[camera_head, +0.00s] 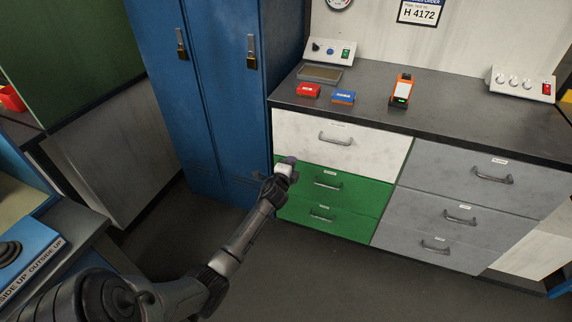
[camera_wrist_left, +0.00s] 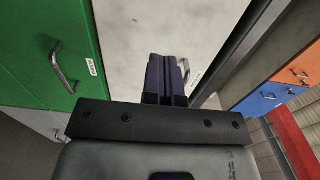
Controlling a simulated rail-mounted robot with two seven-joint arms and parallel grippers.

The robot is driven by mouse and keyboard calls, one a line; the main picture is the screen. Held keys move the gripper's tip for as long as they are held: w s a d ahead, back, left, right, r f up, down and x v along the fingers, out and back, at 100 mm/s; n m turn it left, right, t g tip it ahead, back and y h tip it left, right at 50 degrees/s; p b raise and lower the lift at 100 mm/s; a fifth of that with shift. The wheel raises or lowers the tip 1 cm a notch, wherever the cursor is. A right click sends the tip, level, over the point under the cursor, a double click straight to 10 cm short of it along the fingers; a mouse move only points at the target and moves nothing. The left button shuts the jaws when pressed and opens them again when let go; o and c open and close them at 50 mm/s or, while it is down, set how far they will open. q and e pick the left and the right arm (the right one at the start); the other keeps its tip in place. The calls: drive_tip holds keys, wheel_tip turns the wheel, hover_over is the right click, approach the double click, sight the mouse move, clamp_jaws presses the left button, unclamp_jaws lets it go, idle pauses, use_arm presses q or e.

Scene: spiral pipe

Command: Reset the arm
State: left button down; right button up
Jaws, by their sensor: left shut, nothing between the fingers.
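My left arm reaches in from the lower left of the head view, and its gripper (camera_head: 287,163) is in front of the drawer cabinet, near the left end of the green drawers. In the left wrist view the two dark fingers of the gripper (camera_wrist_left: 166,78) are together with nothing between them. Behind them are a white drawer front (camera_wrist_left: 125,40) and its handle, partly hidden by the fingers. A green drawer (camera_head: 325,184) with a handle lies to the right of the gripper in the head view. My right gripper is in neither view.
Blue lockers (camera_head: 215,90) with padlocks stand left of the cabinet. The dark countertop (camera_head: 440,112) carries a red box (camera_head: 308,90), a blue box (camera_head: 343,97), an orange device (camera_head: 401,90) and control boxes. A blue bench (camera_head: 35,262) is at lower left. The floor (camera_head: 310,275) is clear.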

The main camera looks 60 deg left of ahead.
use_arm(q)
drive_tip(key=p+v, duration=0.1)
drive_tip(key=v, duration=0.2)
drive_tip(key=shift+s+d+r, duration=0.1)
drive_tip(key=shift+s+d, duration=0.15)
drive_tip(key=shift+s, duration=0.05)
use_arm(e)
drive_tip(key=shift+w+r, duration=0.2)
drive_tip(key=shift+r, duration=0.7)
